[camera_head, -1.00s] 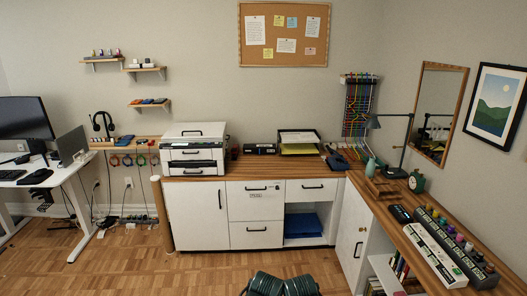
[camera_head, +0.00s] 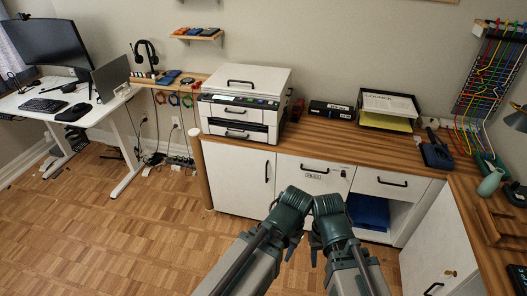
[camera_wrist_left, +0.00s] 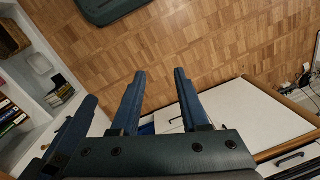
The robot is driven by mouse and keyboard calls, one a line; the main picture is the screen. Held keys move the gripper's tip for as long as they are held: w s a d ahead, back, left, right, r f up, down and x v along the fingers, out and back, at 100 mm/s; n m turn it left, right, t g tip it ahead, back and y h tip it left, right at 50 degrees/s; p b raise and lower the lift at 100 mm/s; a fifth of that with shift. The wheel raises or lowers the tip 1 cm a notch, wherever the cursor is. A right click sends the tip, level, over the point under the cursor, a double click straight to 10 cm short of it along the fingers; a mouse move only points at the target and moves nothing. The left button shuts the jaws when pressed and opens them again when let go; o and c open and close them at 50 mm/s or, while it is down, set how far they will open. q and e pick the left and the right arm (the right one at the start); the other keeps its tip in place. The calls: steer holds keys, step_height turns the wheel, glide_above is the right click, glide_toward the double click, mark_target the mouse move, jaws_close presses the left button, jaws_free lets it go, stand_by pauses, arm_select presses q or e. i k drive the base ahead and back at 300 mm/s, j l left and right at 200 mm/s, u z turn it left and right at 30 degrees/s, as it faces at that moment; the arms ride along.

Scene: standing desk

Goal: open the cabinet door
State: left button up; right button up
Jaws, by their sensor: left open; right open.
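A white cabinet door (camera_head: 232,178) is under the printer, shut, with a dark vertical handle (camera_head: 267,172) near its right edge. It also shows in the left wrist view as a white panel (camera_wrist_left: 245,115). Another white door (camera_head: 430,245) with a dark handle (camera_head: 433,288) is on the right-hand section, partly cut off. My left gripper (camera_wrist_left: 158,74) is open and empty, with floor beyond its fingers. In the head view its fingers are mostly hidden by the arm. My right gripper (camera_head: 315,254) is open, low in front of the cabinets, apart from both doors.
Drawers (camera_head: 310,174) and an open bay with a blue item (camera_head: 368,211) are beside the left door. A wooden post (camera_head: 201,172) stands at its left end. The printer (camera_head: 240,105) is on the counter. A white desk (camera_head: 95,115) stands at left. Floor between is clear.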

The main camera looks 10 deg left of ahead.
mark_target(242, 180)
steer(key=i+j, duration=0.1)
steer(key=i, duration=0.5)
steer(key=i+j, duration=0.1)
steer(key=i, duration=0.55)
